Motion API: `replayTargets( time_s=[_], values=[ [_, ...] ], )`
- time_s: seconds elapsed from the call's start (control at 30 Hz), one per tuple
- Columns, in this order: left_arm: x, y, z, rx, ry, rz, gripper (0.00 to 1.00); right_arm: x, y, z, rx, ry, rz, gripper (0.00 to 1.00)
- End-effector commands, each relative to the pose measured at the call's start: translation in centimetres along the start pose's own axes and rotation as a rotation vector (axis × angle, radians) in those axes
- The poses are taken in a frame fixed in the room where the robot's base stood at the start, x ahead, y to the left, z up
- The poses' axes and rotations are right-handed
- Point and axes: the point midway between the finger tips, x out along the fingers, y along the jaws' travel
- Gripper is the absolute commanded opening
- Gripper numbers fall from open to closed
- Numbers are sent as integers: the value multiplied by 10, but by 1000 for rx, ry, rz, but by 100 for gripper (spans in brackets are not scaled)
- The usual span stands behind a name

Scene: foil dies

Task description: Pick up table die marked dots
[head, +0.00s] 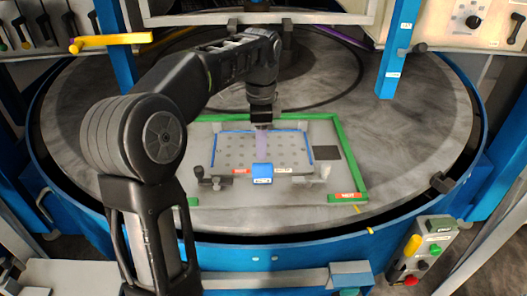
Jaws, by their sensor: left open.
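The die marked with dots (288,157) is a flat grey plate with rows of small dark dots, lying on the round grey table. Blue strips run along its edges, and a blue block (262,173) stands at its front edge. My left gripper (262,123) is open and points down over the back middle of the plate. A pale purple patch shows just below it. I cannot tell whether the fingers touch the plate. My right gripper is not in view.
A green frame (358,160) borders the plate area at the back and right. Small clamps (215,180) stand at the front corners. A dark square (327,153) lies right of the plate. Blue posts rise at both sides. A button box (424,250) is at front right. The table's right side is clear.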

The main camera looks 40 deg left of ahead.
Motion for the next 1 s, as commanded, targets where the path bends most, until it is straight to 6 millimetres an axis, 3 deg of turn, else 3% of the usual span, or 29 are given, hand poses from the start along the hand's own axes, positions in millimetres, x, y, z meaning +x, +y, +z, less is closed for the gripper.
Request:
replayTargets(
  time_s=[0.3, 0.67, 1.0],
  values=[
    [26, 0, 0, 0, -1, 1, 41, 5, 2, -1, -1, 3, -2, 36],
    [29, 1, 0, 0, -1, 2, 41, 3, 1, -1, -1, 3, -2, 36],
    [73, 2, -2, 0, -1, 3, 41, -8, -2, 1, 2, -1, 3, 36]
  ],
)
